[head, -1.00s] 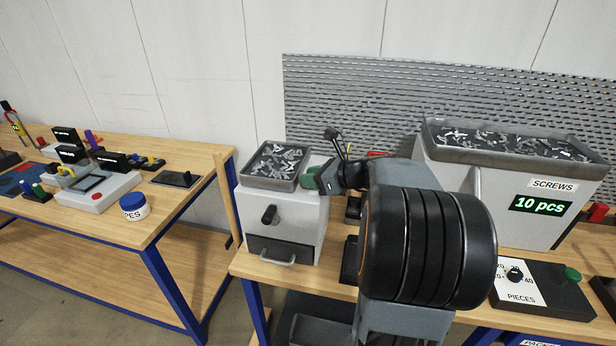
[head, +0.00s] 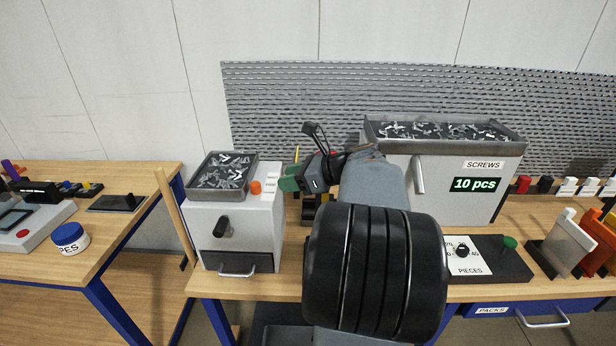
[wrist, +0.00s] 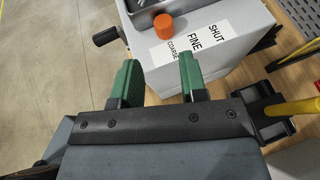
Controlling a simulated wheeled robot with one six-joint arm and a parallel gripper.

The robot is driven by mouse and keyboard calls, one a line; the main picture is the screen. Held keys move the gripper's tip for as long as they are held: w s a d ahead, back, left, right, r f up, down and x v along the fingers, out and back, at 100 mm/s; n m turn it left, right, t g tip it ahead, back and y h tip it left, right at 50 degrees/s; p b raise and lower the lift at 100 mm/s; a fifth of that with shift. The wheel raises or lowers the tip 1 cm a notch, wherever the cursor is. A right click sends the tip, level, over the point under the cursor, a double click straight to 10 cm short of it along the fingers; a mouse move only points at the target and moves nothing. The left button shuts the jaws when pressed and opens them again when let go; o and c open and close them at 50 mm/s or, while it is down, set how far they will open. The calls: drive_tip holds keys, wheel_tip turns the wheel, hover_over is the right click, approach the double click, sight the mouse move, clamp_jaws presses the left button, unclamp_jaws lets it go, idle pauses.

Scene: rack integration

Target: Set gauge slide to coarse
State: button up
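The gauge slide shows as an orange knob (head: 255,187) on top of a grey box (head: 262,225) with a screw tray. In the wrist view the orange knob (wrist: 177,26) stands beside a white label (wrist: 192,43) reading SHUT, FINE, COARSE. It sits near the COARSE and FINE end; I cannot tell exactly which mark it lines up with. My gripper (head: 291,178) is just right of the box in the head view. In the wrist view my gripper (wrist: 160,64) is open, its green fingers apart and empty, with the knob beyond the fingertips.
A dark handle (head: 222,228) sticks out of the box's front above a drawer (head: 236,262). The screw tray (head: 222,170) adjoins the knob. A large screws hopper (head: 445,180) reads 10 pcs. A yellow rod (wrist: 300,106) on a black base stands close right of my gripper.

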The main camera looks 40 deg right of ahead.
drive_tip(key=shift+v, duration=2.55)
drive_tip(key=s+a+f+n+g+h, duration=0.2)
drive_tip(key=f+n+g, duration=0.1)
drive_tip(key=f+n, duration=0.35)
drive_tip(key=s+a+f+n+g+h, duration=0.25)
drive_tip(key=f+n+g, duration=0.2)
drive_tip(key=n, duration=0.25)
drive_tip(key=s+a+f+n+h, duration=0.1)
drive_tip(key=a+f+n+h, duration=0.1)
drive_tip(key=a+n, duration=1.4)
drive_tip(key=shift+s+a+h, duration=0.15)
drive_tip(key=shift+a+h, duration=0.2)
drive_tip(key=shift+a, duration=0.1)
